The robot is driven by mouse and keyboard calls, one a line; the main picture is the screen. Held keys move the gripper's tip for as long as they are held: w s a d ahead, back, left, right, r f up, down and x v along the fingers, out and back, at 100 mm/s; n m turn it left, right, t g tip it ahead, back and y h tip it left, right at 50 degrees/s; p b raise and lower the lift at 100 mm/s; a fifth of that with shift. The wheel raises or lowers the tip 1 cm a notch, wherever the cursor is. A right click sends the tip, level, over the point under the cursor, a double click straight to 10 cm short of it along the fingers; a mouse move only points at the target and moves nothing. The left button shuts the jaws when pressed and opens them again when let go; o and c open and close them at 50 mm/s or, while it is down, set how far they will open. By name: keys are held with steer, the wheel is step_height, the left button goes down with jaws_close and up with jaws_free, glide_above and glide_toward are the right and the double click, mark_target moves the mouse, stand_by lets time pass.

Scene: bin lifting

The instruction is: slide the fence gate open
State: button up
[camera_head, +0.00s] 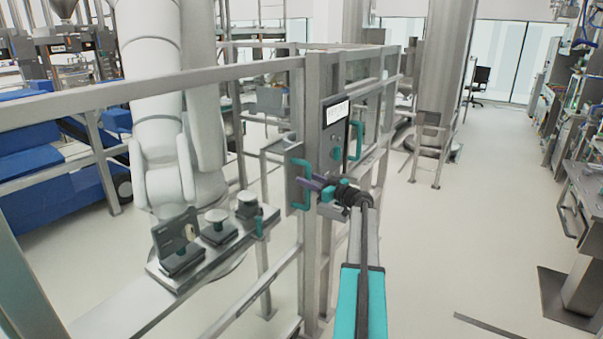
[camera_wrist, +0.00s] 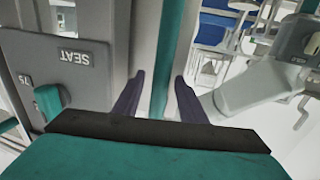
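The fence gate has a grey metal frame with a flat plate (camera_head: 294,176) carrying a teal vertical handle (camera_head: 302,170), near the middle of the head view. My gripper (camera_head: 308,184) comes from the right, with its purple fingertips at this handle. In the wrist view, my gripper's two purple fingers (camera_wrist: 159,76) stand apart. The teal handle bar (camera_wrist: 176,40) runs upright between them, with small gaps visible on both sides. My gripper is open around the bar; contact is not visible. The lower end of the bar is hidden by my gripper body.
A grey panel (camera_head: 334,130) with a second teal handle (camera_head: 356,139) stands on the post right of the gate plate. A white robot arm (camera_head: 160,130) and a bench (camera_head: 165,282) stand behind the fence. The floor on the right (camera_head: 460,230) is mostly clear.

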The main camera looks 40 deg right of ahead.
steer(key=shift+w+a+p, duration=0.1)
steer(key=shift+w+p, duration=0.65)
steer(key=shift+w, duration=1.5)
